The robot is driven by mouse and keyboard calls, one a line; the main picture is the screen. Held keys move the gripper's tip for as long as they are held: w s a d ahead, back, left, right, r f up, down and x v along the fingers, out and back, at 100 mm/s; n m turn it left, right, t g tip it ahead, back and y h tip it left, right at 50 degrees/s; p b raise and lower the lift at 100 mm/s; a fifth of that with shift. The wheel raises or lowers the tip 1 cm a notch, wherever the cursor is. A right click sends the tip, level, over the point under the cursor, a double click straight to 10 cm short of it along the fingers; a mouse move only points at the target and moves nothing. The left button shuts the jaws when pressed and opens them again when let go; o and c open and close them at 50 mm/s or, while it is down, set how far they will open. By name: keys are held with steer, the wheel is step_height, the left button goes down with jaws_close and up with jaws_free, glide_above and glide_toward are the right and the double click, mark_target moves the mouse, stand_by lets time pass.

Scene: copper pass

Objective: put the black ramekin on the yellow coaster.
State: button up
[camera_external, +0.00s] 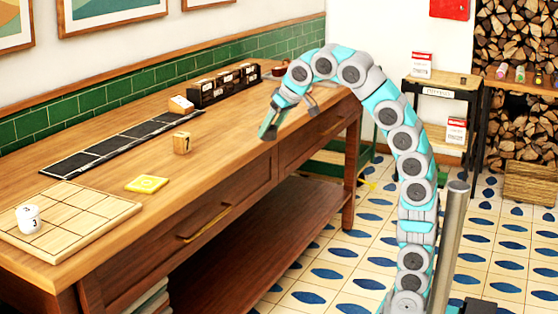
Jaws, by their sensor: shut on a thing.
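The yellow coaster (147,184) lies flat and bare on the wooden table, right of the light wooden board. My gripper (270,131) points down over the table's front edge, right of the coaster and well apart from it. It is shut on a small dark thing at its fingertips, which looks like the black ramekin but is mostly hidden by the fingers. No other black ramekin shows on the table.
A numbered wooden block (181,143) stands between coaster and gripper. A black strip (120,143) lies behind. A black rack (224,85) and a dark red bowl (280,70) stand further back.

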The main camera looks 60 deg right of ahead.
steer(key=w, duration=0.5)
steer(key=w+f+p, duration=0.1)
steer(key=w, duration=0.4)
steer(key=w+a+p, duration=0.1)
steer(key=w, duration=0.5)
steer(key=shift+f, duration=1.75)
steer(key=shift+f, duration=0.35)
steer(key=o, duration=1.4)
steer(key=shift+r, duration=0.1)
steer(key=v, duration=0.5)
steer(key=shift+w+a+r, duration=0.1)
steer(key=shift+w+a, duration=0.05)
steer(key=shift+w, duration=0.05)
steer(key=shift+o, duration=0.2)
steer(key=shift+p+v, duration=0.5)
steer(key=shift+v, duration=0.9)
